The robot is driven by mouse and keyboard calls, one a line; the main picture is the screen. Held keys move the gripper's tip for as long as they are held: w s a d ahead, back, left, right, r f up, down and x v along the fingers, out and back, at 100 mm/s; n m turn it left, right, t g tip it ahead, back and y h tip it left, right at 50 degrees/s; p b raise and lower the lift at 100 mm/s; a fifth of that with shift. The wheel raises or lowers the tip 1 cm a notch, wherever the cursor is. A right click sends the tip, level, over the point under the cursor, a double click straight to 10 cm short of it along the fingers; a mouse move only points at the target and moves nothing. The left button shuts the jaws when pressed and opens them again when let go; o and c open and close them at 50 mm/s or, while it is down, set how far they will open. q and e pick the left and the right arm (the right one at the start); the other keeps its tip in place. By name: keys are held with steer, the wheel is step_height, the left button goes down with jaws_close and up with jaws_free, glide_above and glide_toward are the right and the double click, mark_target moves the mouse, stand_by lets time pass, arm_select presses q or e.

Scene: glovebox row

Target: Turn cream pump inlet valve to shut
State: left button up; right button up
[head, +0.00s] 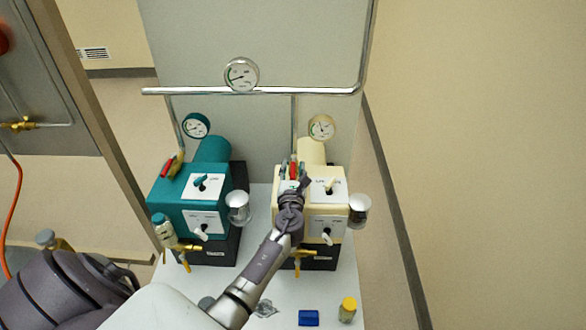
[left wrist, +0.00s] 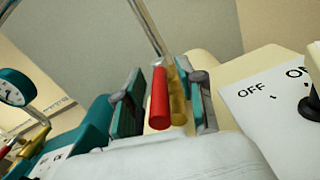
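The cream pump (head: 337,203) stands on the right of the white bench. Its inlet valve has a red lever (head: 294,170) at the pump's back left, below a vertical pipe. The left wrist view shows the red lever (left wrist: 160,98) in front of a brass valve body (left wrist: 179,100). My left gripper (head: 293,178) reaches over the pump's left side. Its two pads stand on either side of the lever, with a visible gap on the left pad's side. It looks open around the lever. Part of the valve is hidden by my gripper in the head view. My right gripper is not in view.
A teal pump (head: 180,190) with its own red-handled valve (head: 168,167) stands to the left. Glass jars (head: 360,208) hang at the pump sides. A blue block (head: 308,318) and a yellow-capped vial (head: 347,309) are at the bench front.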

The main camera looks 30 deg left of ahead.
arm_select(q)
jaws_close()
